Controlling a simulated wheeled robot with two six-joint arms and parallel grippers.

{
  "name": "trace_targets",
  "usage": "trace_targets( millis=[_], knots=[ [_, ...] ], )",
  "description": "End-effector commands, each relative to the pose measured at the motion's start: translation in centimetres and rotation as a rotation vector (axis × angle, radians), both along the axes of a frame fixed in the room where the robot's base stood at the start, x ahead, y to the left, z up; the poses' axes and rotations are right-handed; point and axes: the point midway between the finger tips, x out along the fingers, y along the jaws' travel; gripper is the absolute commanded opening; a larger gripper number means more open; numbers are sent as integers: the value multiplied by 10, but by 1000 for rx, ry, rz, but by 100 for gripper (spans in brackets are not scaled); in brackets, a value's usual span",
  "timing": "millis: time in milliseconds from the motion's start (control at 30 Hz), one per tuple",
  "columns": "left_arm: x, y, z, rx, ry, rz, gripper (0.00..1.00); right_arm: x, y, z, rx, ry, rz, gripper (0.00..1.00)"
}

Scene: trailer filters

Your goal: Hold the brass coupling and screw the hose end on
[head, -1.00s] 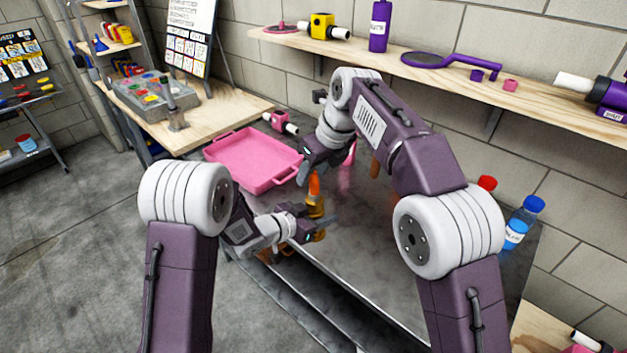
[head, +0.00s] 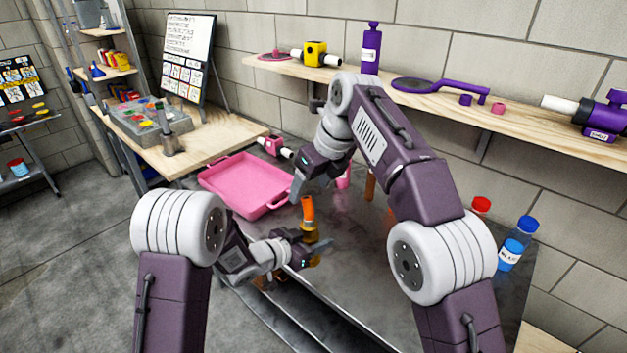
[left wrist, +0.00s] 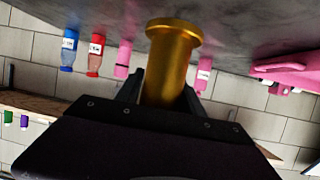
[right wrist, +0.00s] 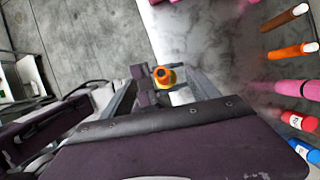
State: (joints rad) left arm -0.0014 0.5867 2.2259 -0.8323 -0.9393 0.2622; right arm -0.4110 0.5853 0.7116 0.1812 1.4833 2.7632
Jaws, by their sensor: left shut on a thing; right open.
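The brass coupling (head: 310,236) is upright in my left gripper (head: 314,247), above the metal table. In the left wrist view the coupling (left wrist: 170,65) sits between the fingers, flange towards the table. An orange hose end (head: 308,209) stands on top of the coupling, in line with it; I cannot tell how tightly it is joined. My right gripper (head: 300,180) is open just above the hose end. In the right wrist view the hose end (right wrist: 161,72) shows end-on between the open fingers, apart from them.
A pink tray (head: 205,186) lies at the table's left end. A brown cylinder (head: 370,187), a red-capped bottle (head: 481,206) and a blue-capped bottle (head: 518,243) stand along the back. A wall shelf (head: 440,100) runs above. An orange cylinder (right wrist: 287,51) shows in the right wrist view.

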Motion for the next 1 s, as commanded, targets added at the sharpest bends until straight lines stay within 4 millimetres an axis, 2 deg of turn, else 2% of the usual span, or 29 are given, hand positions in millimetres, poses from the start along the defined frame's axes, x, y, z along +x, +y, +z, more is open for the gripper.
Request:
trace_targets(
  millis=[100,300,1000],
  knots=[
    [0,0,1,-1,-2,0,0,-4,-7,22,1,-3,-2,70],
    [0,0,1,-1,-2,0,0,-8,-11,37,2,-2,0,70],
    [0,0,1,-1,-2,0,0,-11,-14,41,-2,-1,4,70]
  ],
)
